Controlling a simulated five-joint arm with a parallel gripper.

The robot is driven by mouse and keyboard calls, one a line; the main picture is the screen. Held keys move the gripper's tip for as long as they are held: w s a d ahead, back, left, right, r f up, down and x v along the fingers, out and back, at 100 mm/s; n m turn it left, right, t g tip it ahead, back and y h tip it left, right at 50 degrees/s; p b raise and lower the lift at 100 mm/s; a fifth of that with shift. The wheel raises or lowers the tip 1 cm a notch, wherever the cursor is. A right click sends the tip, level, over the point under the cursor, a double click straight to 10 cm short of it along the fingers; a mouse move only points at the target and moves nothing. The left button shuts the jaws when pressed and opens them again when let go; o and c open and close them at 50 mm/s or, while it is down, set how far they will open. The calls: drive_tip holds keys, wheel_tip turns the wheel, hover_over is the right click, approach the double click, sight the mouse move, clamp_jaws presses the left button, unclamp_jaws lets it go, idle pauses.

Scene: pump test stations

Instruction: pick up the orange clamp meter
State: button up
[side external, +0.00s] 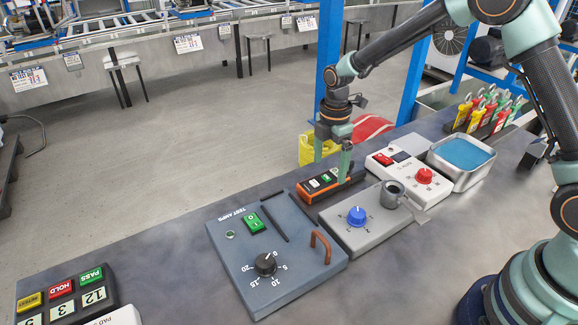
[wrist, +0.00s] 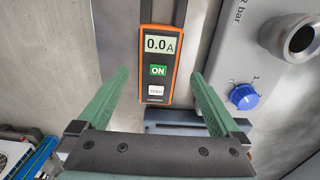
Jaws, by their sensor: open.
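The orange clamp meter (side external: 329,182) with a dark face lies on the bench behind the grey test boxes in the side view. In the wrist view the clamp meter (wrist: 158,62) shows a display reading 0.0 A, a green ON button and a white button below it. My gripper (side external: 333,160) is over the meter, pointing down. In the wrist view my gripper (wrist: 160,85) is open, with one green finger on each side of the meter and visible gaps between. The meter's upper end is cut off in the wrist view.
A dark TEST AMPS box (side external: 232,268) stands front left. A grey box with a blue knob (side external: 356,216) is close beside the meter. A white box with a red knob (side external: 425,176) and a metal tray of blue liquid (side external: 488,157) are to the right.

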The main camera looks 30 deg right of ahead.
sight(328, 176)
wheel_tip(328, 176, down, 5)
drive_tip(key=shift+w+d, duration=0.1)
drive_tip(key=shift+w, duration=0.05)
clamp_jaws()
